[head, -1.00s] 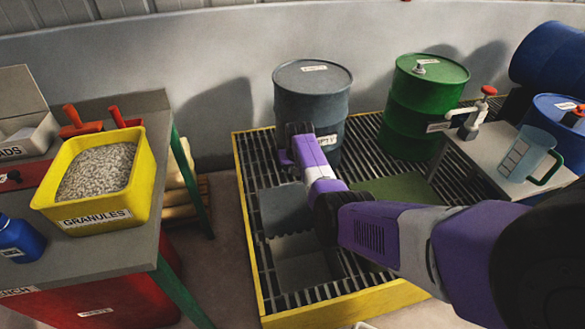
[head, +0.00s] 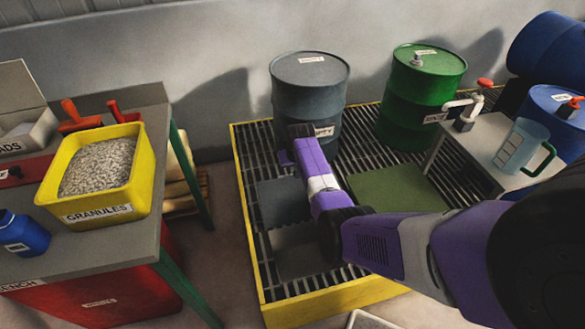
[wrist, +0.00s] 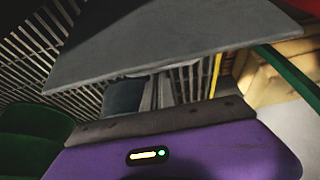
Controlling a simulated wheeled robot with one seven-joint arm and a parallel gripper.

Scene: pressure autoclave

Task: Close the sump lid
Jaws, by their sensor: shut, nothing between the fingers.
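The sump lid (head: 283,203) is a grey flat panel, raised at the back edge of a square dark opening (head: 298,252) in the grating. Its exact tilt is unclear. In the wrist view a large grey plate (wrist: 170,45), apparently the lid, fills the upper part close to the camera. My gripper (head: 287,159) is shut and empty, behind the lid and in front of the grey drum. In the head view its fingertips are partly hidden by my purple wrist. I cannot tell whether it touches the lid.
The grey drum (head: 309,85) stands close behind my gripper, and a green drum (head: 420,100) stands to its right. A green panel (head: 400,190) lies on the grating. A yellow curb (head: 250,240) edges the grating. The bench (head: 150,200) with a yellow granules tub (head: 143,190) is at left.

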